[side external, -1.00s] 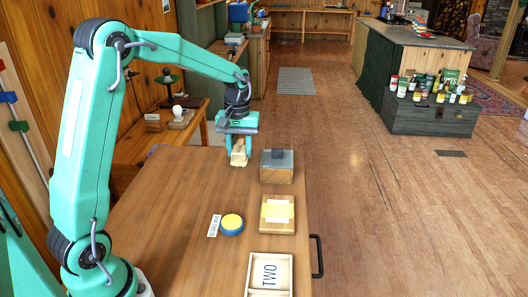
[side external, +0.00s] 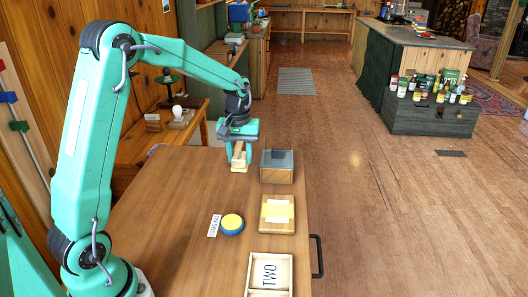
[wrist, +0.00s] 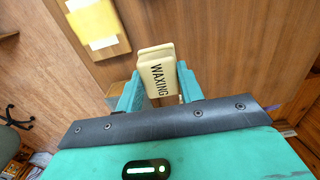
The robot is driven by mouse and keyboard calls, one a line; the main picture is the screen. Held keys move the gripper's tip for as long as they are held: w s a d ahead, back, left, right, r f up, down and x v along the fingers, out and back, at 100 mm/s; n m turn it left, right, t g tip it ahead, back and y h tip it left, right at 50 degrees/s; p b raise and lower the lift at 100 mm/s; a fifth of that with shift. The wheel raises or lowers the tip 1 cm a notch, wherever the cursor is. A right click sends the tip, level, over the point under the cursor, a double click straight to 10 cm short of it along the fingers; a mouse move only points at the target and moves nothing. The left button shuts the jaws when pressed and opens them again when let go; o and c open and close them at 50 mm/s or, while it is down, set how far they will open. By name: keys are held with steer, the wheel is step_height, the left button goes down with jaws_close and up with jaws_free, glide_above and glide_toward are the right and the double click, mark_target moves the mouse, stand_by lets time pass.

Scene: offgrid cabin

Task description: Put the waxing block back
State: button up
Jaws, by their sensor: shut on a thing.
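The waxing block (wrist: 156,70) is cream coloured, with WAXING printed on it in dark letters, seen in the wrist view. My gripper (wrist: 160,88) is shut on it, one teal finger on each side. In the side view, my gripper (side external: 239,150) holds the block (side external: 239,160) over the far end of the wooden table, left of a grey-topped wooden box (side external: 278,168). I cannot tell whether the block touches the table.
A wooden block with a yellow and white paper on top (side external: 277,224) lies nearer. A light tray marked TWO (side external: 285,277) is at the front. A round blue and yellow tin (side external: 231,224) sits beside a small label card (side external: 214,226). The table's left part is clear.

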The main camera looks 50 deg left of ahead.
mark_target(240, 165)
steer(key=shift+f, duration=5.65)
steer(key=shift+f, duration=0.25)
steer(key=o, duration=1.3)
steer(key=shift+c, duration=0.2)
steer(key=shift+r, duration=0.1)
steer(key=shift+r, duration=3.8)
